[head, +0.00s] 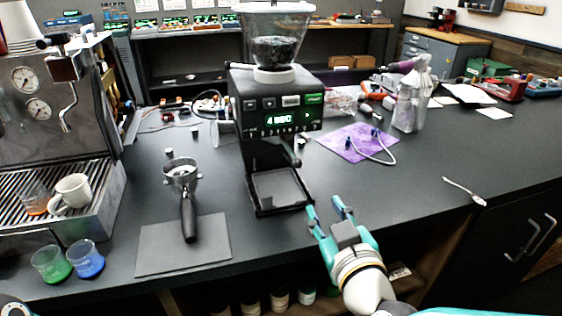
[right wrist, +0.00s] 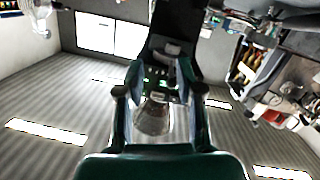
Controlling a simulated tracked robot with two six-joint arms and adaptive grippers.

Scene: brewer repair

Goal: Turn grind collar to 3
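The coffee grinder (head: 280,110) stands on the dark counter with a clear hopper (head: 274,35) of dark beans on top. The grind collar (head: 276,74) appears as a pale ring under the hopper; its setting is too small to read. My right gripper (head: 325,206) is open and empty at the counter's front edge, below and right of the grinder's tray, well apart from the collar. In the right wrist view the grinder appears upside down, with its hopper (right wrist: 154,118) seen between my open fingers (right wrist: 160,93). My left gripper is not in view.
A portafilter (head: 186,200) lies on and behind a grey mat (head: 185,246) left of the grinder. Green and blue cups (head: 87,260) stand near the espresso machine (head: 50,130). The right counter is mostly clear.

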